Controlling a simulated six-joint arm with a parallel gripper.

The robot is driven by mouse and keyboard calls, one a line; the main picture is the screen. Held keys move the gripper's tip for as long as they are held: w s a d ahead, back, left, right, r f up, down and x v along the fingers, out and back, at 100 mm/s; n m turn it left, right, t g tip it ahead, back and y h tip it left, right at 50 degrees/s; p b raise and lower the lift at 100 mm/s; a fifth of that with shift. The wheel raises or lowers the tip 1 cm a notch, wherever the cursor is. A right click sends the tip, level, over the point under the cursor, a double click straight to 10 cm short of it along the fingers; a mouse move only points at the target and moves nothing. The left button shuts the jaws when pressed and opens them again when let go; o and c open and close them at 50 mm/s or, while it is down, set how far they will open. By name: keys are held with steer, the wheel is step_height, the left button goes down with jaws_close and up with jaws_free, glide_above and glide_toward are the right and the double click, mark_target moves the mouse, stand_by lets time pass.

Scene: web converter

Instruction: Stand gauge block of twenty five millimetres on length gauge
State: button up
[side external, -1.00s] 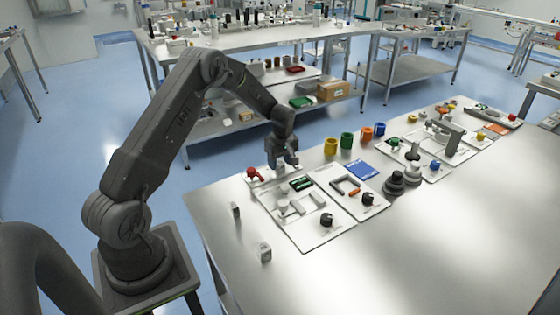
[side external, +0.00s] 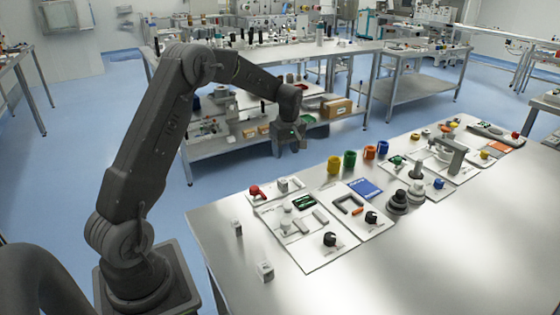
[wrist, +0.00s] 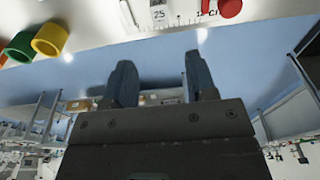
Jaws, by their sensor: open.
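A pale block marked 25 (wrist: 159,14) is at the top edge of the wrist view, with its top cut off. It sits at a white strip with ruler marks, the length gauge (wrist: 182,23). In the side view a small grey-white block (side external: 283,185) sits at the back corner of the near white panel, just right of a red knob (side external: 256,191). My gripper (side external: 290,147) is raised above and behind that corner, clear of the block. The wrist view shows its two fingers (wrist: 158,62) apart with nothing between them.
Two small blocks (side external: 237,228) (side external: 265,271) stand on the steel table's left part. The white panel (side external: 312,265) carries a black knob (side external: 330,239) and grey parts. Yellow (side external: 334,165) and green cups stand at the table's back edge. The table's front right is bare.

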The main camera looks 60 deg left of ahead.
steer(key=s+d+r+m+t, duration=0.1)
steer(key=s+d+r+m, duration=0.35)
steer(key=d+r, duration=0.3)
steer(key=s+d+r+m+t, duration=0.2)
steer(key=s+d+r+m, duration=0.25)
steer(key=d+r, duration=0.3)
steer(key=s+d+m+t, duration=0.1)
steer(key=s+d+m, duration=0.3)
steer(key=s, duration=0.5)
steer(key=s+d+m+t+h, duration=0.1)
steer(key=s+d+m, duration=0.4)
steer(key=s+d, duration=0.2)
steer(key=shift+s+f+t, duration=0.2)
steer(key=shift+s+t, duration=0.1)
steer(key=shift+s, duration=0.55)
